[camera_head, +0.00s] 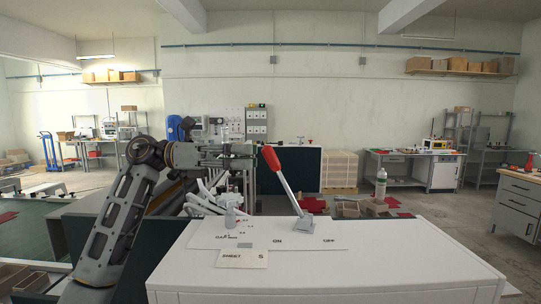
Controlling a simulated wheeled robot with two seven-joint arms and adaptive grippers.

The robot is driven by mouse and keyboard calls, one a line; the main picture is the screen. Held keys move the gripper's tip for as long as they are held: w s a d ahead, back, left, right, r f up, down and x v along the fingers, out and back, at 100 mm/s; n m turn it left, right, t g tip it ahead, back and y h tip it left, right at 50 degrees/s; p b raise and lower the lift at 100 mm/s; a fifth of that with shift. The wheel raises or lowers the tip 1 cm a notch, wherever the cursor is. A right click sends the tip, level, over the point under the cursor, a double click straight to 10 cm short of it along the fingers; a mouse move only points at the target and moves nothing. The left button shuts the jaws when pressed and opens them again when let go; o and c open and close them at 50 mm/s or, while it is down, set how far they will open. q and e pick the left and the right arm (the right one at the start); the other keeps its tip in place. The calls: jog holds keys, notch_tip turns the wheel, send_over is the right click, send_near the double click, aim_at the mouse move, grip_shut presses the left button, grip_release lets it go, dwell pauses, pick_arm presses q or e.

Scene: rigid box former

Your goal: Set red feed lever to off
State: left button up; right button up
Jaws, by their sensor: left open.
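The feed lever (283,176) stands on the white cabinet top (400,250). It has a red grip and a grey shaft rising from a small grey base, and it leans to the left. My left gripper (252,153) comes in from the left, level with the upper red grip. It is open, with its fingertips pointing right, just left of the grip in the picture; I cannot tell whether they touch it. My right gripper is not in view.
A small grey fitting (230,217) stands on the panel left of the lever. A cream label plate (242,258) lies in front of it. A pale bottle (381,183) stands behind the cabinet. The cabinet top right of the lever is clear.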

aim_at(271, 168)
pick_arm(q)
jog(key=d, duration=0.4)
jog(key=shift+s+d+p, duration=0.2)
jog(key=shift+p, duration=0.1)
jog(key=shift+d, duration=0.75)
jog(key=shift+c, duration=0.2)
jog(key=c, duration=0.7)
grip_shut()
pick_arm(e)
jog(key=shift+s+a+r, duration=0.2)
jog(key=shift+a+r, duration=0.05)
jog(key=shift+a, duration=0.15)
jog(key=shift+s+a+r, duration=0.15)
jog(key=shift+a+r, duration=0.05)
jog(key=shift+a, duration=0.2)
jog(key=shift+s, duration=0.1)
